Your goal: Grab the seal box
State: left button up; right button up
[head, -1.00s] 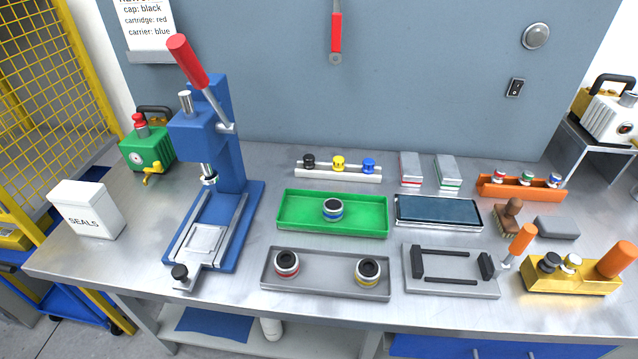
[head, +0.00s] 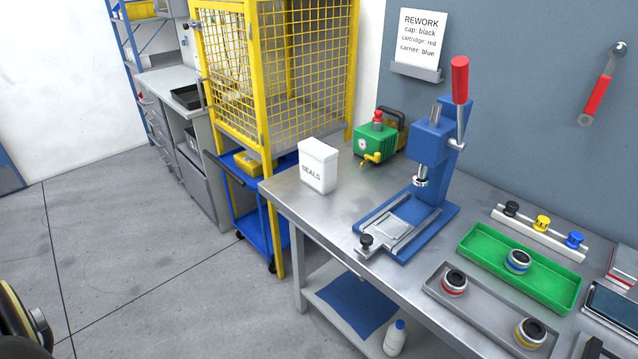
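The seal box (head: 318,166) is a white box with a lid, marked "SEALS". It stands upright on the left end of the metal workbench (head: 300,205), near the bench's corner, to the left of the blue press. Neither of my grippers shows in the head view, so their state is hidden. A dark rounded part with a yellowish rim at the lower left edge is cut off by the frame, and I cannot tell what it is.
A blue press (head: 425,165) with a red-handled lever stands right of the box. A green pump (head: 375,140) is behind. A yellow mesh cage (head: 270,75) and blue cart (head: 245,195) adjoin the bench's left end. Grey floor (head: 130,240) at left is open.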

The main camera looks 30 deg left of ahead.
aim_at(318, 161)
jog(key=u, duration=1.2)
jog(key=i, duration=0.95)
jog(key=z, duration=0.25)
